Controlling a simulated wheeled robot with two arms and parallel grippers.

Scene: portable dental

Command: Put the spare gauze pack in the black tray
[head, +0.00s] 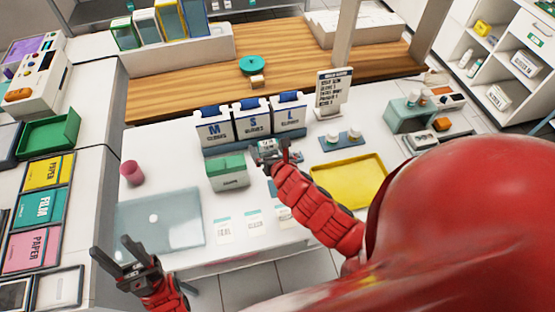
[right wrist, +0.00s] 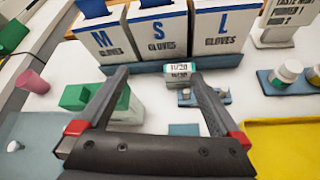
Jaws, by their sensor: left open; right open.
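A small pack with a white and teal label reading 11/20 (right wrist: 181,72) stands in front of the glove boxes in the right wrist view; it looks like two stacked packs, and I cannot tell for sure that it is the spare gauze pack. My right gripper (head: 271,152) is open over the table there. In its wrist view the fingers (right wrist: 160,78) point toward that pack, with nothing held. My left gripper (head: 112,254) is open and empty at the table's front left.
Glove boxes M, S and L (head: 251,121) line the back. A green-topped box (head: 227,173), a pink cup (head: 132,172), a grey-blue mat (head: 165,232) and a yellow tray (head: 350,195) share the white table. White cards (head: 223,230) lie near its front edge.

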